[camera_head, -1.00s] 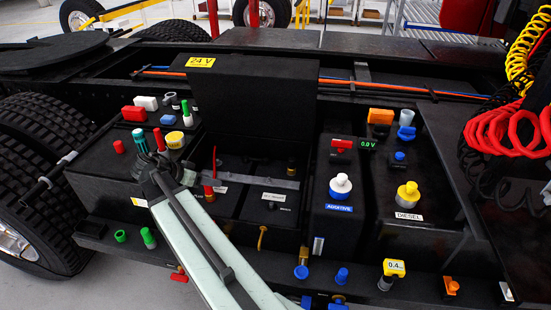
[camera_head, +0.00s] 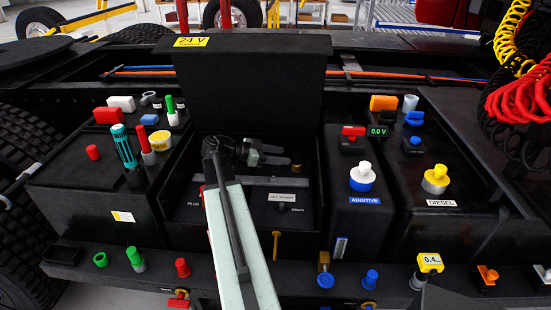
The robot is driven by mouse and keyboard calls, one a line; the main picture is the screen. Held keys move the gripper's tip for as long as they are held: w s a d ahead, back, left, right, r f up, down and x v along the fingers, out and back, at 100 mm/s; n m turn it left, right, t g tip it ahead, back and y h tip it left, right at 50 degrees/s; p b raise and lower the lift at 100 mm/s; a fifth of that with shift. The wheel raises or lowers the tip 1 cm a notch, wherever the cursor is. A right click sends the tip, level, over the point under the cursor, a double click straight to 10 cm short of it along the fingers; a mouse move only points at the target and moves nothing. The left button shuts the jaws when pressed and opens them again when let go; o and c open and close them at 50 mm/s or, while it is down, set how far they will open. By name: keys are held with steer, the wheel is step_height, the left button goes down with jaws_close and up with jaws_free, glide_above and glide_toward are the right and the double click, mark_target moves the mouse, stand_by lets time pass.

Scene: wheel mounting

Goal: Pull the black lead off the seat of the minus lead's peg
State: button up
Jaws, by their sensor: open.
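My gripper (camera_head: 284,155) is open inside the battery box, below the raised black lid. Its dark fingers point right, and I see nothing between them. A small brass post (camera_head: 296,167) stands by the fingertips; contact cannot be told. A small dark piece, which looks like the black lead's end (camera_head: 282,207), sits beside the MINUS label (camera_head: 297,210), lower than the gripper and apart from it. Black on black, its outline and the peg under it are hard to tell. My arm covers much of the box's left part, with the PLUS label (camera_head: 193,204) at its edge.
The raised lid (camera_head: 250,90) stands behind the gripper. A grey bar (camera_head: 262,181) crosses the box in front of it. The left tray holds a cyan-handled tool (camera_head: 124,146) and several small parts. The additive tank (camera_head: 355,220) stands close on the right.

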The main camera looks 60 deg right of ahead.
mark_target(297, 157)
steer(key=b+x, duration=0.2)
steer(key=x, duration=0.5)
steer(key=shift+s+d+f, duration=0.1)
jaws_close()
